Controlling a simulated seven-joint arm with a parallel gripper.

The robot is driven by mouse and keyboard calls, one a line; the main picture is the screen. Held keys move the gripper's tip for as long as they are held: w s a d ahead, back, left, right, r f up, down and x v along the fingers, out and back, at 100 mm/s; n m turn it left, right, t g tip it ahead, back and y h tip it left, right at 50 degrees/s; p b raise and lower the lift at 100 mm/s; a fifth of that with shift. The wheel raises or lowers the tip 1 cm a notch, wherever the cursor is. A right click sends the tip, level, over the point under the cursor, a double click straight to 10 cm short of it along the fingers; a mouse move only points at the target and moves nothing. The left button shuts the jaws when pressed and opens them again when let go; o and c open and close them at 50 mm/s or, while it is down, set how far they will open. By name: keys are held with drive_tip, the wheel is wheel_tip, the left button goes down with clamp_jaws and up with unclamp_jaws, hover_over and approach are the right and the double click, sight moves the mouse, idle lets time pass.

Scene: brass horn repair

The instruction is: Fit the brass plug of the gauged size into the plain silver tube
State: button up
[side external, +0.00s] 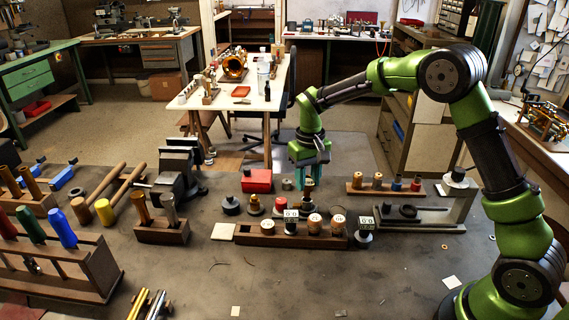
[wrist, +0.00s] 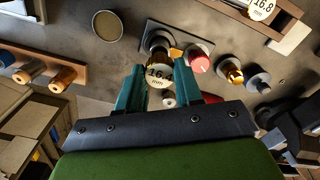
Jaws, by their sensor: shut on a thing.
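My gripper (wrist: 159,82) is shut on a brass plug (wrist: 159,54); its round white label, which seems to read 16.2 mm, sits between the teal fingertips in the wrist view. In the side view, my gripper (side external: 304,184) points down over the bench, behind the front wooden rack; the held plug is hard to pick out there. A small grey cylinder (side external: 287,184) stands just left of the fingers. I cannot tell whether it is the plain silver tube. Whether the held plug touches anything below is unclear.
The front rack (side external: 270,240) holds several labelled plugs, one marked 16.8 (wrist: 262,9). A rear rack (side external: 356,190) holds copper, blue and red pieces. A red knob (wrist: 199,63) and brass piece (wrist: 230,70) stand close by. A red box (side external: 257,180) and vise (side external: 182,170) lie left.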

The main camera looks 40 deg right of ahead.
drive_tip(key=shift+f, duration=1.75)
drive_tip(key=o, duration=1.5)
drive_tip(key=shift+r, duration=3.5)
drive_tip(key=s+a+r+t, duration=0.1)
drive_tip(key=s+r, duration=0.3)
drive_tip(key=s, duration=0.4)
drive_tip(key=s+a+r+t+y, duration=0.1)
drive_tip(key=s+a+r+t, duration=0.1)
drive_tip(key=s, duration=0.6)
drive_tip(key=s+a+r+m+t+y, duration=0.1)
drive_tip(key=s+r+t, duration=0.3)
drive_tip(key=s+r, duration=0.2)
drive_tip(key=shift+s+a, duration=0.2)
drive_tip(key=shift+s, duration=0.9)
